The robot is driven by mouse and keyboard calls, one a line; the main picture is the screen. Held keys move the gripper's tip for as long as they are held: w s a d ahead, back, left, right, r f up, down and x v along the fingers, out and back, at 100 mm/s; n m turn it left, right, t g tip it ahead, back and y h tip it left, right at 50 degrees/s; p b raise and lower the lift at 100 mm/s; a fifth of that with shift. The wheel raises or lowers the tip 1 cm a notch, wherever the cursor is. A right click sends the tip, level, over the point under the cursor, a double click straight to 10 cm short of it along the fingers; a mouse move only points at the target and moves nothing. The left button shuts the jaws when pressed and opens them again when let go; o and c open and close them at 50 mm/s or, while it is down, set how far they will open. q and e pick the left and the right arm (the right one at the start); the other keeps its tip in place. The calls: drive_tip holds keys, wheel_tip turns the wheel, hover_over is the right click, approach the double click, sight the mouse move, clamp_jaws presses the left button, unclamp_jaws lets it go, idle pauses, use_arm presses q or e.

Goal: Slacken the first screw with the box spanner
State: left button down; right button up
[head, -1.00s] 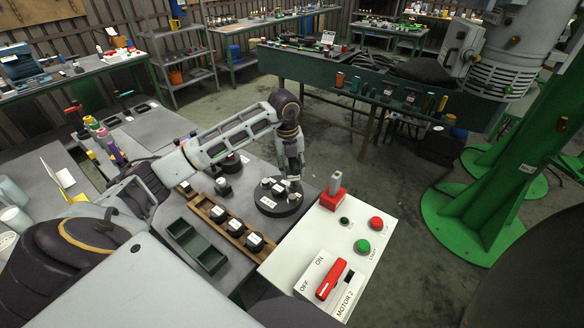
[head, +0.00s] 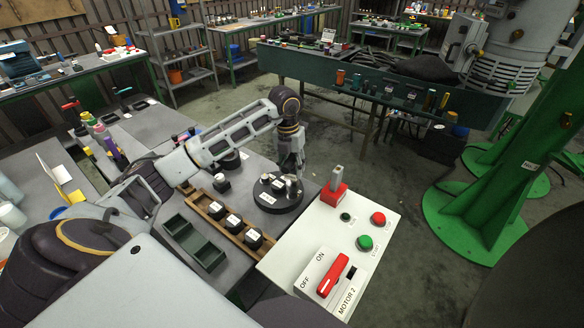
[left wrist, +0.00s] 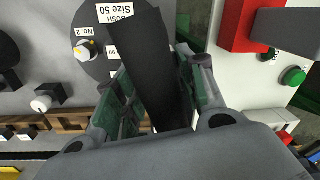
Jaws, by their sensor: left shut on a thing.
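My left gripper (head: 291,178) is over the right side of the black round disc (head: 266,200). In the left wrist view, the left gripper (left wrist: 158,100) is shut on a long dark bar, which I take to be the box spanner (left wrist: 150,62). The bar's far end covers part of the disc (left wrist: 88,62), by the "BUSH Size 50" label. A screw head (left wrist: 85,50) marked "No.2" shows left of the bar. The gripper hides the spot under the spanner, so I cannot tell whether it sits on a screw. My right gripper is not in view.
A white switch panel (head: 306,236) with a red handle and buttons stands right of the disc. A wooden rack (head: 230,226) of several black pieces and a green tray (head: 193,243) lie in front. A green machine stand (head: 480,185) is at the right.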

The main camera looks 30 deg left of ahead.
use_arm(q)
drive_tip(key=shift+w+f+m+b, duration=0.15)
drive_tip(key=shift+m+b, duration=0.2)
drive_tip(key=shift+m, duration=0.75)
drive_tip(key=shift+s+f+m+b, duration=0.1)
drive_tip(key=shift+m+b, duration=0.2)
drive_tip(key=shift+m, duration=1.2)
drive_tip(key=shift+f+m, duration=0.1)
drive_tip(key=shift+m, duration=0.3)
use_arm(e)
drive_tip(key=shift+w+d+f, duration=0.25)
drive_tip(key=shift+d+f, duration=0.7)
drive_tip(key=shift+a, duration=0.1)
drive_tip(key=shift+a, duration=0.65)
